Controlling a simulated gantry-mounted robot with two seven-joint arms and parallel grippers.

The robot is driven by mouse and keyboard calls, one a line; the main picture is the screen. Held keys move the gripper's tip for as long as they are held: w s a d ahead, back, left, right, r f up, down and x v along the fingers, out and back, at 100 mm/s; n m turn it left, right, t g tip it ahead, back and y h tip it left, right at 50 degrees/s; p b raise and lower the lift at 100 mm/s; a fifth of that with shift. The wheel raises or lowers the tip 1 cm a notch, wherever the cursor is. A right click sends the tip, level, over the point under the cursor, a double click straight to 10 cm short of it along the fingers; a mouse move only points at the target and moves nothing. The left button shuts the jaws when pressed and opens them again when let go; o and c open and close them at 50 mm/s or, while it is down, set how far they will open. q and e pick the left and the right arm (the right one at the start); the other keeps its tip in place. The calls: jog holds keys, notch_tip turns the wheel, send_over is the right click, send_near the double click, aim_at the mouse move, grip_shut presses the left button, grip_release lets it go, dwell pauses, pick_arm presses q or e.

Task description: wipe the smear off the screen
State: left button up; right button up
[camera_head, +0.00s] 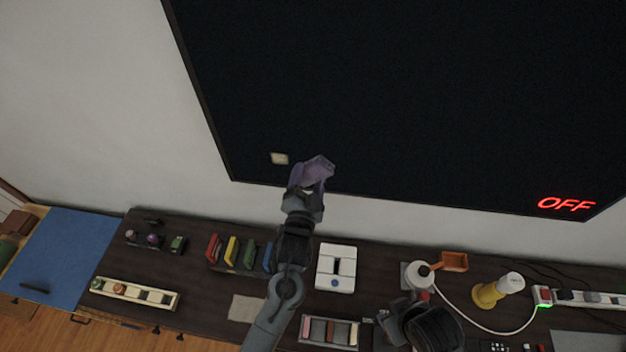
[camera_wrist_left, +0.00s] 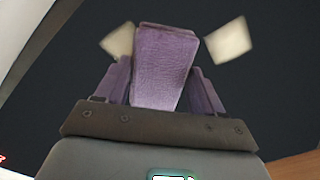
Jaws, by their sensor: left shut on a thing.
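The large black screen (camera_head: 420,90) hangs on the wall and reads OFF in red at lower right. A pale beige smear patch (camera_head: 279,158) shows near its lower left corner. In the left wrist view, pale patches show to the left (camera_wrist_left: 118,41) and right (camera_wrist_left: 229,40) of a purple cloth-like pad (camera_wrist_left: 163,65); the pad hides what lies between. My left gripper (camera_head: 305,192) is shut on this purple pad (camera_head: 317,170), just right of the beige patch in the head view. I cannot tell whether the pad touches the screen. My right gripper is not clearly visible.
Below the screen is a dark desk (camera_head: 200,275). It bears coloured books or folders (camera_head: 232,252), a white box (camera_head: 336,268), a yellow-and-white bottle-like object (camera_head: 497,290), a power strip (camera_head: 590,299) and cables. A blue mat (camera_head: 58,255) lies at left.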

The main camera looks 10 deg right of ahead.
aim_at(270, 162)
pick_arm(q)
jog(key=shift+w+a, duration=0.5)
jog(key=shift+a, duration=0.5)
jog(key=shift+w+a, duration=0.45)
jog(key=shift+a, duration=0.5)
jog(key=shift+w+a, duration=0.5)
jog(key=shift+a, duration=0.5)
jog(key=shift+w+a+r, duration=0.1)
jog(key=shift+w+a, duration=0.15)
jog(key=shift+a, duration=0.4)
jog(key=shift+w+a+f, duration=0.1)
jog(key=shift+w+a, duration=0.2)
jog(key=shift+a, duration=0.4)
jog(key=shift+w+a+r, duration=0.1)
jog(key=shift+w+a, duration=0.15)
jog(key=shift+a, duration=0.4)
jog(key=shift+s, duration=0.15)
jog(key=shift+v, duration=2.9)
jog(key=shift+s, duration=0.1)
jog(key=v, duration=0.3)
